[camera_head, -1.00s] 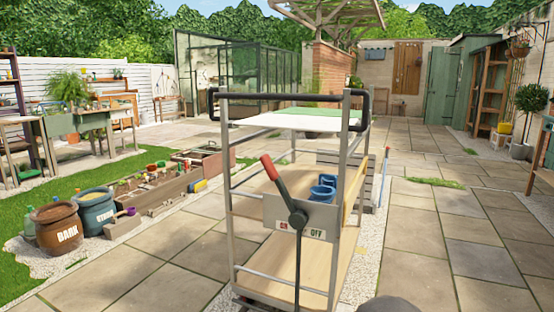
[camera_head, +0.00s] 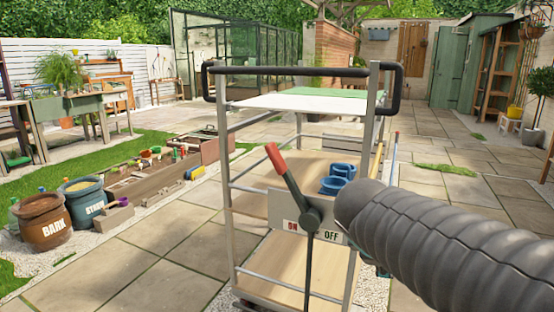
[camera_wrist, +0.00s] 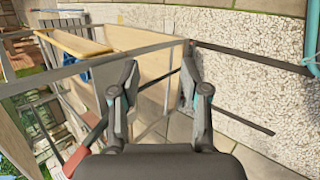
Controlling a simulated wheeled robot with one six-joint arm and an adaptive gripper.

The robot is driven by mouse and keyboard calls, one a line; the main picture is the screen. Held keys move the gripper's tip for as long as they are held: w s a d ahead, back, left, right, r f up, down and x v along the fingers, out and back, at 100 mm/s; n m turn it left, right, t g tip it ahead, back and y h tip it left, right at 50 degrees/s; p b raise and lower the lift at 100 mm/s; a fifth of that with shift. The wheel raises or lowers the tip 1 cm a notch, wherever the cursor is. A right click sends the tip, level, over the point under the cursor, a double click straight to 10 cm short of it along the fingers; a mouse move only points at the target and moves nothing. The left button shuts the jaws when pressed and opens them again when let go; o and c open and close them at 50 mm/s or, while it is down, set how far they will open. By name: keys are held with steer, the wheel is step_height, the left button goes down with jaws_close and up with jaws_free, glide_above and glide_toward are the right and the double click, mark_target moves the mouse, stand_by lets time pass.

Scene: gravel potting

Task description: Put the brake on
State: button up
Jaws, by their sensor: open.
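The brake lever (camera_head: 290,180) has a red grip and a dark arm on a pivot at the near end of the metal cart (camera_head: 232,190). It leans up and to the left, over the ON side of the white ON/OFF plate (camera_head: 330,237). In the wrist view the lever's red grip (camera_wrist: 75,161) shows at lower left, outside my jaws. In the head view my grey arm covers the plate's right edge and hides most of the gripper.
The cart has a black push handle (camera_head: 300,71), a white and green top and wooden shelves. Blue pots (camera_head: 338,180) sit on a shelf. Bark (camera_head: 45,222) and stone (camera_head: 84,202) pots and a wooden planter stand left. Paving is open on both sides.

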steer(key=w+a+r+n+t+h+b, duration=0.1)
steer(key=w+a+r+n+t+h, duration=0.1)
steer(key=w+a+n, duration=0.45)
steer(key=n+t+b, duration=0.2)
steer(key=n+t, duration=0.6)
steer(key=n, duration=0.9)
glide_toward(275, 153)
steer(key=shift+y, duration=0.3)
steer(key=x, duration=1.2)
steer(key=shift+a+f, duration=0.25)
steer(key=shift+f, duration=0.05)
jaws_close()
